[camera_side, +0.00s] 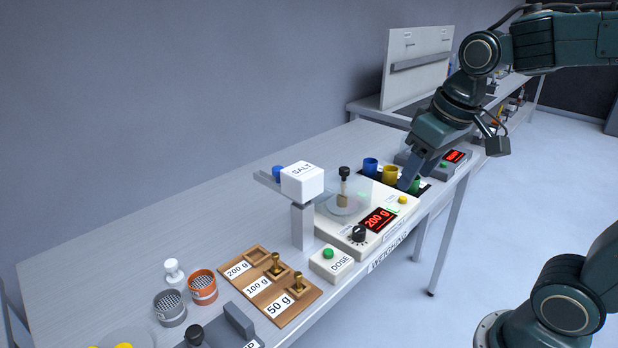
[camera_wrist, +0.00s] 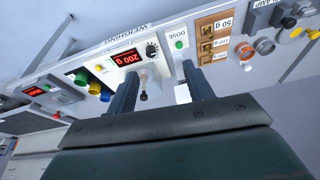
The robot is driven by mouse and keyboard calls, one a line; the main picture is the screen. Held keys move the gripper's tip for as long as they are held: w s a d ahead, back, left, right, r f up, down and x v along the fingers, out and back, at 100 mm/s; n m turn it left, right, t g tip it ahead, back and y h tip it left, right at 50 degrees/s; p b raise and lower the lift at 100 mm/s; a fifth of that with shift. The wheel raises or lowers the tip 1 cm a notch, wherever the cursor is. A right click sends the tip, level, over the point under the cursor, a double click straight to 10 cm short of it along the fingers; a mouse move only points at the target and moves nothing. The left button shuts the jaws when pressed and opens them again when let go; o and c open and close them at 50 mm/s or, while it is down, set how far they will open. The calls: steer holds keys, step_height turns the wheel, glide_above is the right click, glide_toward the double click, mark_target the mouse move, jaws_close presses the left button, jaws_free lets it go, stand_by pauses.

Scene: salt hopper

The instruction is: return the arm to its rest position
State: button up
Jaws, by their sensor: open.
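My gripper (camera_side: 408,180) is at the right of the side view, with its fingers angled down and left. They overlap the green cup (camera_side: 416,187) in the picture; I cannot tell their exact height above it. In the wrist view my gripper (camera_wrist: 162,88) has its two dark fingers spread apart, with nothing held between them. Between and beyond them I see the weighing scale (camera_wrist: 127,58) and its dial. My arm is bent and reaches in from the upper right of the side view. No rest position is marked in either view.
The white salt hopper (camera_side: 302,181) stands left of the scale (camera_side: 335,227), which reads 200 g and bears a weight (camera_side: 343,190). A blue cup (camera_side: 370,165) and yellow cup (camera_side: 390,174) stand beside the green one. A wooden weight tray (camera_side: 243,284) is at front.

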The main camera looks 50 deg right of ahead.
steer(key=s+a+n+t, duration=0.1)
steer(key=s+t, duration=0.1)
steer(key=s, duration=0.6)
steer(key=shift+a+f, duration=0.35)
steer(key=shift+a, duration=0.05)
steer(key=shift+c, duration=0.4)
stand_by(2.7)
